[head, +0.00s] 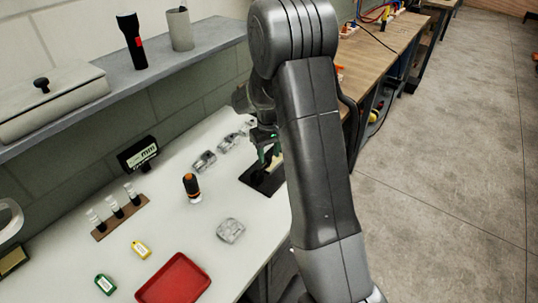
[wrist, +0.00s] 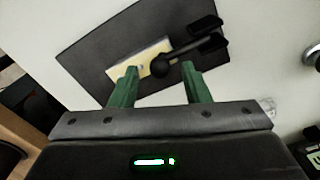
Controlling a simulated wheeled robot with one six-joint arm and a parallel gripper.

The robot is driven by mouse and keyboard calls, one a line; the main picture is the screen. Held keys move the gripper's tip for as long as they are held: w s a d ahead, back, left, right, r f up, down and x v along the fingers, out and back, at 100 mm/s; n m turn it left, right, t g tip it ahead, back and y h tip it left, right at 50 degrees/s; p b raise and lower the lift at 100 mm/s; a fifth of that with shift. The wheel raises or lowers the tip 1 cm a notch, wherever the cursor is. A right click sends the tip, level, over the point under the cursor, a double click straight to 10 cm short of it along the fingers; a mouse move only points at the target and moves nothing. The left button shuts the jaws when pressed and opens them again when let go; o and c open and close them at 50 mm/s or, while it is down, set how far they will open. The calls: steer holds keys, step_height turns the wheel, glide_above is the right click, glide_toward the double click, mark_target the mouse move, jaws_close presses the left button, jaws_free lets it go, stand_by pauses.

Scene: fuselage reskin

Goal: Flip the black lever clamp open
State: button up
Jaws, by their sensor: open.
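The black lever clamp (wrist: 205,44) shows in the wrist view, with a round knob at the lower left end of its lever and a forked part at the upper right. The lever lies across a pale yellowish block (wrist: 146,55) on a dark mat (wrist: 92,50). My gripper (wrist: 159,68) is open, its two green fingers apart. The knob appears between the fingertips; I cannot tell whether they touch it. In the head view my gripper (head: 266,160) is above the dark mat (head: 257,185), and my arm hides most of the clamp.
A digital display (head: 138,155) stands by the wall. A grey shelf (head: 190,47) runs above.

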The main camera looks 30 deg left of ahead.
steer(key=shift+w+f, duration=0.1)
steer(key=shift+f, duration=0.55)
jaws_close()
